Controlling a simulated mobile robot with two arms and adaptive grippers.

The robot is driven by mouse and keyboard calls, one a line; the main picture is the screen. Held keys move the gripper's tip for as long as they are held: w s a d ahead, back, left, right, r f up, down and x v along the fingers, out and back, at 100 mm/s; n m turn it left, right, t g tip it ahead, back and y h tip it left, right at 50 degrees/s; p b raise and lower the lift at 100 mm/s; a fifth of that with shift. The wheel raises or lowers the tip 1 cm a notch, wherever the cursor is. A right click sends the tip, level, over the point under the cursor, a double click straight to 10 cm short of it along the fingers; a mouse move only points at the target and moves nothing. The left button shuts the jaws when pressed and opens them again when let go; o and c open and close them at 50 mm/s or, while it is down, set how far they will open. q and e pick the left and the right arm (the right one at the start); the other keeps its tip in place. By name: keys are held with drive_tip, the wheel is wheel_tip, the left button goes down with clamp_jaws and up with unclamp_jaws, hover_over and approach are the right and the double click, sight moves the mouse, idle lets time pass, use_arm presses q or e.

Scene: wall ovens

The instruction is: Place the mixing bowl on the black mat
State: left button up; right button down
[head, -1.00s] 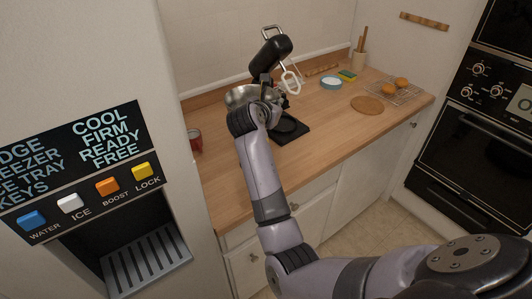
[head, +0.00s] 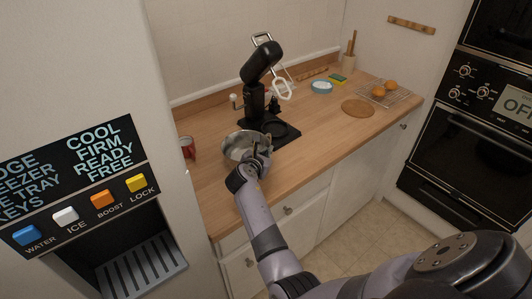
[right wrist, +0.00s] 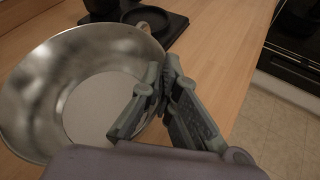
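The mixing bowl (head: 234,147) is silver metal and shows at the counter's left part, in front of the black stand mixer (head: 258,84). It fills the left of the right wrist view (right wrist: 35,95) and looks empty. My right gripper (head: 262,146) is at the bowl's right rim. In the right wrist view its fingers (right wrist: 166,85) close on the rim, one inside and one outside. Whether the bowl touches the counter is hard to tell. A flat black mat-like base (head: 291,138) with a round plate lies under the mixer head, behind and right of the bowl. My left gripper is out of view.
A red can (head: 187,147) stands left of the bowl. A blue-and-white dish (head: 321,87), a round wooden board (head: 358,108) and a rack (head: 394,98) with buns are farther right. Bare wooden counter (head: 305,160) lies in front of the base. The fridge dispenser is at the left.

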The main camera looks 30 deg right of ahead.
drive_tip(key=shift+w+r, duration=0.1)
drive_tip(key=shift+r, duration=0.05)
drive_tip(key=c, duration=2.3)
unclamp_jaws()
drive_tip(key=shift+f, duration=0.25)
drive_tip(key=o, duration=0.5)
